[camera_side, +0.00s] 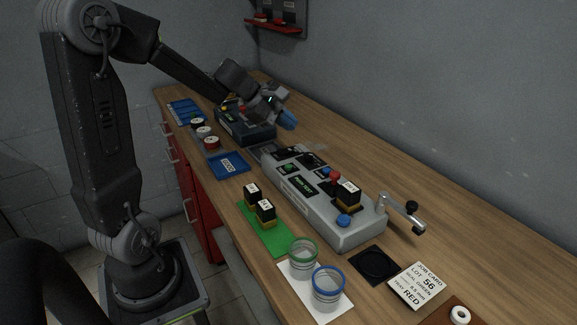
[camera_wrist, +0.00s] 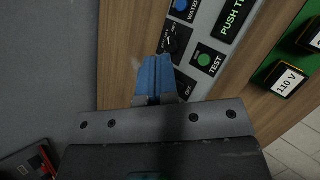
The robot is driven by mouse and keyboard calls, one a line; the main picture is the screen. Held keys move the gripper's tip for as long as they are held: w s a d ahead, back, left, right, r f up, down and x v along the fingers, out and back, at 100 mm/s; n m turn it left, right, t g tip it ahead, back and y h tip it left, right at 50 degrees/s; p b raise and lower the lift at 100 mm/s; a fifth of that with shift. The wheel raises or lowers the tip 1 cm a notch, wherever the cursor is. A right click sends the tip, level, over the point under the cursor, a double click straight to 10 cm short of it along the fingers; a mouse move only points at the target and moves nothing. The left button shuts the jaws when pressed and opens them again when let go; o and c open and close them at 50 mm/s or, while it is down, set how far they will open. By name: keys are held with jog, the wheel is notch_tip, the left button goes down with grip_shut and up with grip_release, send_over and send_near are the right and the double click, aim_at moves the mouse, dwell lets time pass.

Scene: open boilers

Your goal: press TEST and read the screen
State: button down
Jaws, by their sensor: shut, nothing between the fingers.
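The grey test panel (camera_side: 322,215) stands on the wooden bench. The green TEST button (camera_wrist: 204,60) is on the panel, labelled TEST, with the dark screen (camera_wrist: 236,14) beyond it. The screen shows green letters "PUSH T" before the frame edge cuts them off; it also shows in the side view (camera_side: 303,185). My gripper (camera_wrist: 156,62) has blue fingertips, shut and empty, left of the TEST button in the wrist view and apart from it. In the side view my gripper (camera_side: 288,121) is above the bench near the panel's far end.
Black-and-yellow blocks (camera_side: 265,212) stand on a green mat before the panel; one (camera_wrist: 289,79) reads 110 V. A crank (camera_side: 400,211) projects from the panel's near end. Two jars (camera_side: 327,287), a blue tray (camera_side: 228,166) and a job card (camera_side: 418,284) are nearby.

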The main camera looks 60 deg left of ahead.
aim_at(288, 167)
jog(key=shift+f, duration=4.4)
jog(key=shift+f, duration=0.4)
jog(key=shift+f, duration=0.5)
jog(key=shift+r, duration=0.95)
